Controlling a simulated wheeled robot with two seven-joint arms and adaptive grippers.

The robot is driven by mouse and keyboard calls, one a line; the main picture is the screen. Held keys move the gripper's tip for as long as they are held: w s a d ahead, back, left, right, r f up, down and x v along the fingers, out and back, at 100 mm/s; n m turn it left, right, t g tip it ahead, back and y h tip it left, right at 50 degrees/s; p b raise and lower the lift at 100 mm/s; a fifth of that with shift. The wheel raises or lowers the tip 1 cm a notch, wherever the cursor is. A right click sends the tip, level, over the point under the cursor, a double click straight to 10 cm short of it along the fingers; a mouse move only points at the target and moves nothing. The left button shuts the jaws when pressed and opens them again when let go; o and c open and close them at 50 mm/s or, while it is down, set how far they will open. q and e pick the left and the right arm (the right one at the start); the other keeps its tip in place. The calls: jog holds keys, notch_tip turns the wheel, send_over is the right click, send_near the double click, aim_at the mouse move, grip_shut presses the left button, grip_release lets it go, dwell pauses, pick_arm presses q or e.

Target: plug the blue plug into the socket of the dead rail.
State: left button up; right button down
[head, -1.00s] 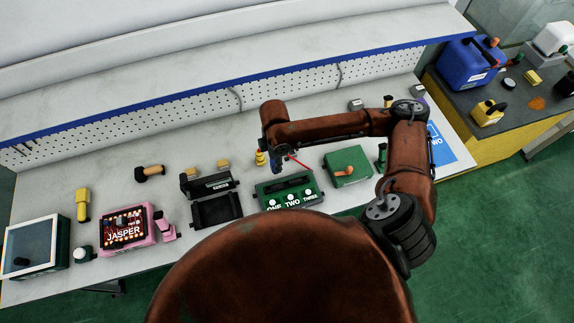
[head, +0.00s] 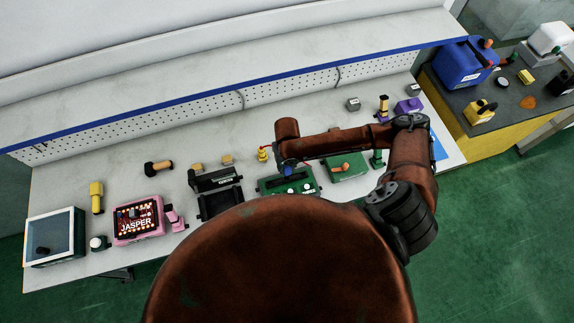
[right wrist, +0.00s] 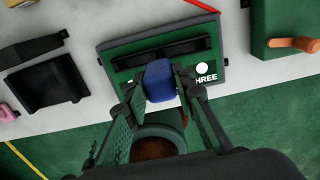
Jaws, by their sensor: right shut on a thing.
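My right gripper (right wrist: 160,88) is shut on the blue plug (right wrist: 160,80), held over the green box (right wrist: 118,66) with black slots. In the head view the plug (head: 287,170) shows as a small blue bit below the wrist, over the box's back part. The box (head: 266,189) has white round lamps along its front; in the right wrist view only the one marked THREE (right wrist: 202,69) shows clearly. The gripper and plug hide the others. Whether the plug touches the box, and which rail is dead, I cannot tell. My left gripper is not in view.
A green box with an orange handle (head: 341,168) stands just right. A black tray (head: 218,204) and a pink JASPER unit (head: 138,220) stand left. A red wire or stick (right wrist: 190,17) lies behind the green box. A yellow bottle (head: 262,154) stands behind it.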

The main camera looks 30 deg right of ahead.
dwell(0.3)
jog(key=shift+r+p, duration=0.1)
jog(key=shift+p, duration=0.2)
jog(key=shift+w+f, duration=0.1)
jog(key=shift+f, duration=0.1)
notch_tip(320, 180, down, 2)
jog(key=shift+f+b, duration=0.1)
jog(key=shift+b, duration=0.35)
jog(key=shift+f, duration=0.55)
jog(key=shift+f, duration=0.15)
jog(key=shift+f, duration=0.3)
jog(key=shift+f+b, duration=0.7)
jog(key=shift+f, duration=0.5)
dwell(1.1)
